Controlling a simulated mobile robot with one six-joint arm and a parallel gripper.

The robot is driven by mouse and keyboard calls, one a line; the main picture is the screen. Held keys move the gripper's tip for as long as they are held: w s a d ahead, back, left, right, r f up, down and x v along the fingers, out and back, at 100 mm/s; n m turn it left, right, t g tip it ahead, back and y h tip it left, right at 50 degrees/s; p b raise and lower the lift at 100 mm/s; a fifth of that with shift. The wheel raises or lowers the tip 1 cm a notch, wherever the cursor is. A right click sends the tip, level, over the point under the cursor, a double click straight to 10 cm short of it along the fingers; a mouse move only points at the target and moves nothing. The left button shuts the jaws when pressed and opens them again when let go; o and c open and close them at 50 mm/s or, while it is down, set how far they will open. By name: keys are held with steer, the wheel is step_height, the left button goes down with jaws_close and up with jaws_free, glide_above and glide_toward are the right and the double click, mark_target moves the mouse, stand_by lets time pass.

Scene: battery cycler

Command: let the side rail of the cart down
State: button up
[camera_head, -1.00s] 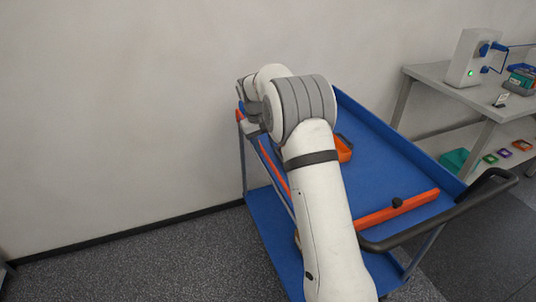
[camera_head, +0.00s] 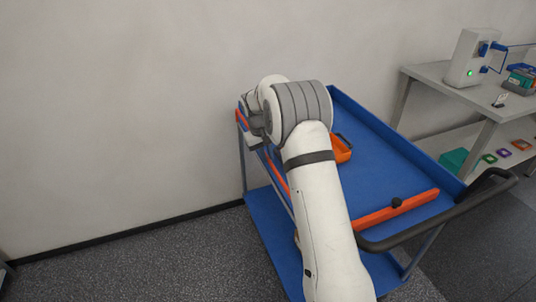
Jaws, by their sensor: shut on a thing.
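The blue cart (camera_head: 385,150) stands in the middle of the view, with an orange rail (camera_head: 268,163) along its left long side. Most of this side rail is hidden behind my arm; its far end shows at the cart's back left corner. My gripper (camera_head: 254,142) is at this left side, near the far end, shut on the side rail. The fingertips are small and partly hidden by the wrist, so the exact grip cannot be made out.
An orange bin (camera_head: 342,150) sits on the top tray. A grey bench (camera_head: 440,85) stands right. Floor left of the cart is clear.

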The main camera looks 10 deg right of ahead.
jaws_close()
steer(key=shift+d, duration=0.1)
steer(key=shift+d, duration=0.1)
